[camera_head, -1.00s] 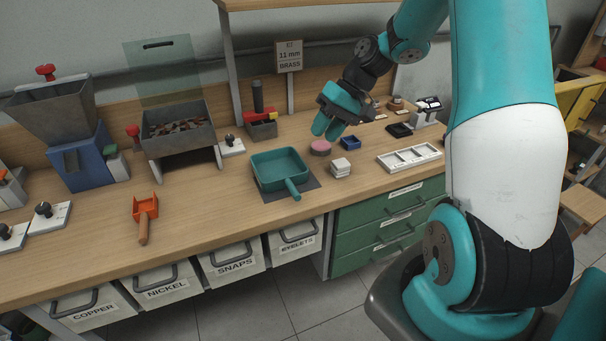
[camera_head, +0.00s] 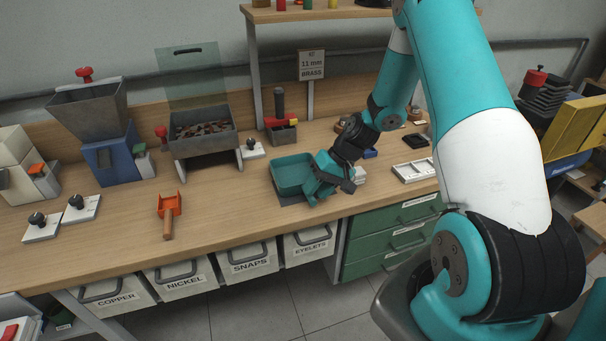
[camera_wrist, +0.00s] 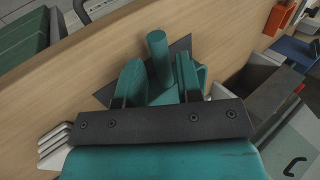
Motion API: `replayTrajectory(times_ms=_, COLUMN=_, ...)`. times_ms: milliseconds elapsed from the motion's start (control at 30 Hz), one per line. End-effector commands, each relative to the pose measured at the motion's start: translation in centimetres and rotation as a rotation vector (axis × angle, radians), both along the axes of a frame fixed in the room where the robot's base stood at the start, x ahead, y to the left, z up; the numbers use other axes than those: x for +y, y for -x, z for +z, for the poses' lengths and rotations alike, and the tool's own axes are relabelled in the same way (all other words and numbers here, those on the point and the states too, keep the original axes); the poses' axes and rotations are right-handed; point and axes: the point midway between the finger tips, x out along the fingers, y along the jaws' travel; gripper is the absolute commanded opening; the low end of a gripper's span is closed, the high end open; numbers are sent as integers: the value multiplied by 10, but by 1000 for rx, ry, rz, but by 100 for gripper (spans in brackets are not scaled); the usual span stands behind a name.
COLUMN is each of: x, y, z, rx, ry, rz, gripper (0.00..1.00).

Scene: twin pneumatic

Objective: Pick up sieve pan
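The sieve pan (camera_head: 289,173) is a teal, square-sided pan lying on a dark mat on the wooden bench. My gripper (camera_head: 314,193) is at the pan's near right side and covers its handle in the head view. In the wrist view the round teal handle (camera_wrist: 158,52) stands between the two teal fingers of my gripper (camera_wrist: 160,78). The fingers are apart, with a visible gap on each side of the handle. Most of the pan's body is hidden behind the gripper in the wrist view.
White stacked pieces (camera_head: 359,174) stand just right of my gripper, partly hidden. A white divided tray (camera_head: 413,170) lies further right. An orange scoop (camera_head: 169,213) lies to the left on clear bench. A raised bin of brown pieces (camera_head: 203,130) stands behind, to the pan's left.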

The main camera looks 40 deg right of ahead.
Motion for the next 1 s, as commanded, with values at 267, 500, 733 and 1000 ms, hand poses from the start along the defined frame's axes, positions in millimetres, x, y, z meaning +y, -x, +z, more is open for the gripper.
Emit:
replayTrajectory(times_ms=267, x=18, y=-3, z=-26, rx=1, ry=0, rz=2, gripper=33)
replayTrajectory(times_ms=500, x=18, y=-4, z=-27, rx=0, ry=0, rz=1, gripper=26)
replayTrajectory(times_ms=733, x=18, y=-4, z=-27, rx=-1, ry=0, rz=2, gripper=0)
replayTrajectory(times_ms=1000, x=17, y=-4, z=-24, rx=-2, ry=2, rz=1, gripper=0)
